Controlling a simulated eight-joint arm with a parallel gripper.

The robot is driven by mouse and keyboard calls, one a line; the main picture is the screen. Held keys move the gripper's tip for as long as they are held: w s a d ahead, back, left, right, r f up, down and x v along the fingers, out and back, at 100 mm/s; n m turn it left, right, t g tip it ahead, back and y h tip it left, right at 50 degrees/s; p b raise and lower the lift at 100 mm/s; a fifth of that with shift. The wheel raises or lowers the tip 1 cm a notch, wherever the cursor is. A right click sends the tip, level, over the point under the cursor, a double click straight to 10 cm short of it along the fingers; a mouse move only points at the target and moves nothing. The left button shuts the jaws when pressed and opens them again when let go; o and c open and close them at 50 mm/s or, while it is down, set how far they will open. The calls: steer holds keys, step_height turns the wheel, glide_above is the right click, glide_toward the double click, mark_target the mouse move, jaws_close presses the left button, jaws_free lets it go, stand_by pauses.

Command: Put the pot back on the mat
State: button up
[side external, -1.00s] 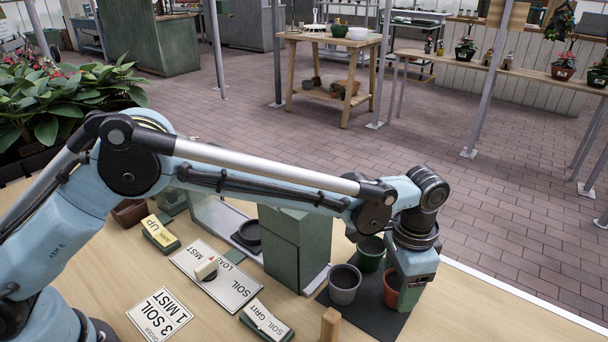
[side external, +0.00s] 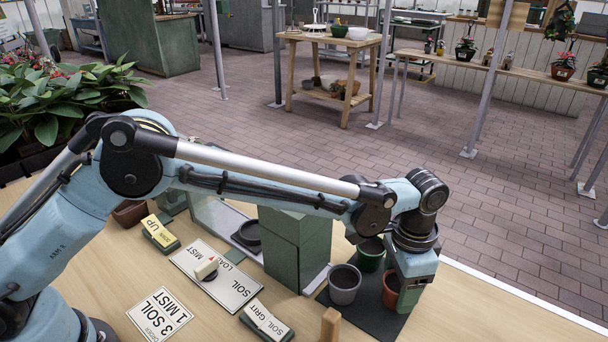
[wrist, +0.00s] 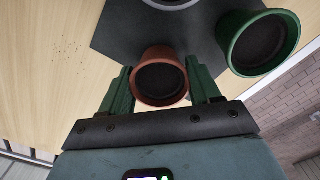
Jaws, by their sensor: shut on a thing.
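The terracotta pot (side external: 390,290) is at the right side of the dark mat (side external: 358,317). It shows between my two green fingers in the wrist view (wrist: 160,80), and my gripper (wrist: 158,74) is shut on it. The pot looks upright, with dark contents or a dark inside. It is over the mat's area; I cannot tell whether its base touches the mat. In the side external view, my gripper (side external: 402,297) partly hides the pot.
A grey pot (side external: 345,285) and a green pot (side external: 370,255) stand on the mat close by. A green box (side external: 296,250) is left of the mat, and a wooden peg (side external: 330,325) stands in front. A sign with a knob (side external: 207,268) lies further left.

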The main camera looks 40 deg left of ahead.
steer(key=o, duration=1.2)
steer(key=shift+o, duration=0.8)
steer(key=shift+r, duration=2.55)
steer(key=shift+r, duration=0.1)
steer(key=shift+r, duration=1.35)
steer(key=shift+a, duration=0.1)
